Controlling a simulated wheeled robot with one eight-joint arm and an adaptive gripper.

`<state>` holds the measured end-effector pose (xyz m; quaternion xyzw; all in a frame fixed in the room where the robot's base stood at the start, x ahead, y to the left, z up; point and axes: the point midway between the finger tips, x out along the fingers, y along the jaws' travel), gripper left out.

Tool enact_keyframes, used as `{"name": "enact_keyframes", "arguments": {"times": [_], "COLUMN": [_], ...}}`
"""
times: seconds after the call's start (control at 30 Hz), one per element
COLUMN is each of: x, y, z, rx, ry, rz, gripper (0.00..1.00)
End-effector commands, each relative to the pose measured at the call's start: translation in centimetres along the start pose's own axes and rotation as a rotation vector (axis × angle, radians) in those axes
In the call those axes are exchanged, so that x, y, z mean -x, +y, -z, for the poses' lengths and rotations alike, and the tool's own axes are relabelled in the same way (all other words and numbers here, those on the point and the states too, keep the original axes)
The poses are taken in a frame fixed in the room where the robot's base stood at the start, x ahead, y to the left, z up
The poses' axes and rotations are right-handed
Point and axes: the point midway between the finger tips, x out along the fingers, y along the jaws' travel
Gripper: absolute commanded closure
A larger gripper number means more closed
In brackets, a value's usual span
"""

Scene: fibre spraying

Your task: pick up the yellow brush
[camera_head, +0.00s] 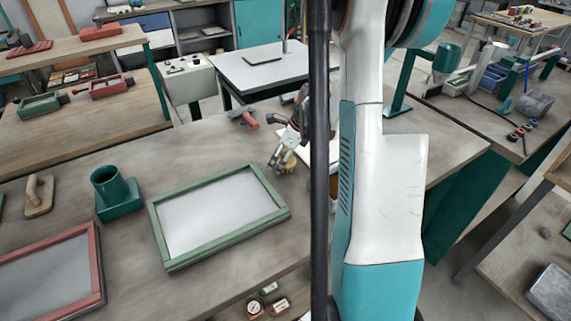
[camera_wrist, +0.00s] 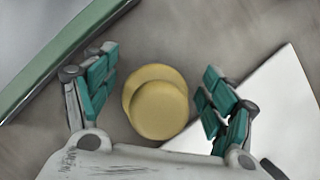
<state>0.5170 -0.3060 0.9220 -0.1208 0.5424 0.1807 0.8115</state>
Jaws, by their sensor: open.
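The yellow brush (camera_wrist: 160,112) shows in the wrist view as two overlapping round yellow shapes, seen nearly end-on. It lies between the two teal-padded fingers of my gripper (camera_wrist: 158,80), with gaps on both sides. My gripper is open and does not appear to touch it. In the head view my gripper (camera_head: 279,155) is low over the workbench, right of the green-framed screen, with the yellow brush (camera_head: 289,165) at its fingers. The rest of the brush's shape is hidden by the gripper.
The green-framed screen (camera_head: 161,228) lies close to my gripper's left. A white sheet (camera_wrist: 271,111) lies beside it on the right. A red-handled tool (camera_head: 249,120) lies behind. A teal cup holder (camera_head: 118,201) stands left of the screen on the workbench (camera_head: 120,147).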

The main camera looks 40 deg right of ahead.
Motion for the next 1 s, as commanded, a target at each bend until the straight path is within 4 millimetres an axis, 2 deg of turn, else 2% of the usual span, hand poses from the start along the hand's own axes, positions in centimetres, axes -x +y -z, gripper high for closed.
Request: {"name": "enact_keyframes", "arguments": {"times": [0.2,0.27,0.43,0.77,1.0], "x": [-0.1,-0.1,-0.1,0.0,1.6], "y": [0.0,0.0,0.0,0.0,0.0], "z": [0.0,0.0,0.0,0.0,-0.7], "rx": [-0.001,-0.001,-0.001,-0.001,-0.001], "ry": [0.0,0.0,0.0,0.0,0.0], "rz": [0.0,0.0,0.0,0.0,0.0], "gripper": [0.23,0.34,0.72,0.72,0.72]}}
